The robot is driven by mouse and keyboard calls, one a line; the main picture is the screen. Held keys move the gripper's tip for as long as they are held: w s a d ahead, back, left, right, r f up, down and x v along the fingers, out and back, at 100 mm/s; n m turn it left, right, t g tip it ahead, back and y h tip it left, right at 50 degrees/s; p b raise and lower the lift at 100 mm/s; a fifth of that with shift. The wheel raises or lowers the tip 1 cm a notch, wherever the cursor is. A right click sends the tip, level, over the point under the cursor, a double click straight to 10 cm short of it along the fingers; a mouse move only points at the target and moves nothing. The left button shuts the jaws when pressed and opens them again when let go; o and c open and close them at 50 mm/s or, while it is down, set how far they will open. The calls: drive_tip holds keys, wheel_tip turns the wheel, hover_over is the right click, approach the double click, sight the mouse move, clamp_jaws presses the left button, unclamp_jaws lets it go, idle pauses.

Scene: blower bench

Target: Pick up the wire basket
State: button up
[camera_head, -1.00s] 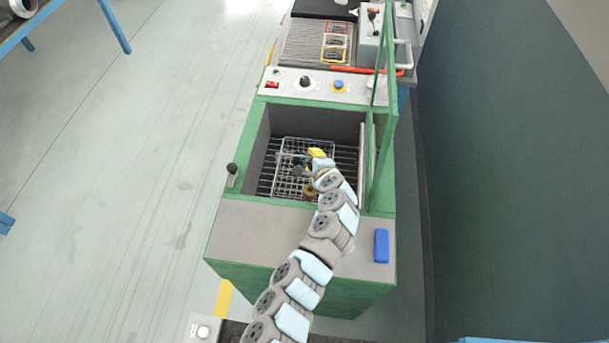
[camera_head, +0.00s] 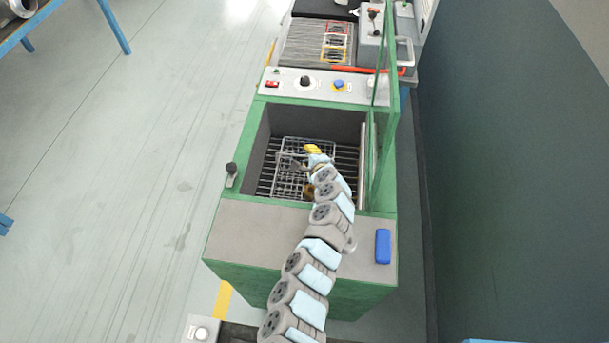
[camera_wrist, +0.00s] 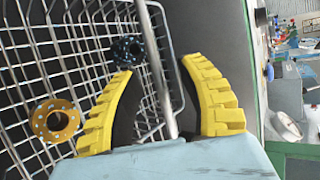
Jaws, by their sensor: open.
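The wire basket (camera_head: 287,175) sits on the slatted floor inside the green blower cabinet. In the wrist view its wire mesh (camera_wrist: 65,60) fills the left side, and a thicker rim wire or handle (camera_wrist: 162,75) runs down between my fingers. My gripper (camera_wrist: 165,85) has yellow ribbed fingers standing apart on either side of that wire, with nothing clamped. An orange-brown ring part (camera_wrist: 56,121) and a dark round part (camera_wrist: 128,50) lie in the basket. In the head view my gripper (camera_head: 311,149) is at the basket's far right side, and my arm hides part of the basket.
The green cabinet (camera_head: 222,255) has walls around the basket and a raised clear door (camera_head: 381,150) at right. A blue block (camera_head: 382,246) lies on the front ledge. A control panel (camera_head: 315,87) with knobs and a tool bench are behind.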

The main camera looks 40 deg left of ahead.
clamp_jaws()
drive_tip(key=shift+r, duration=0.15)
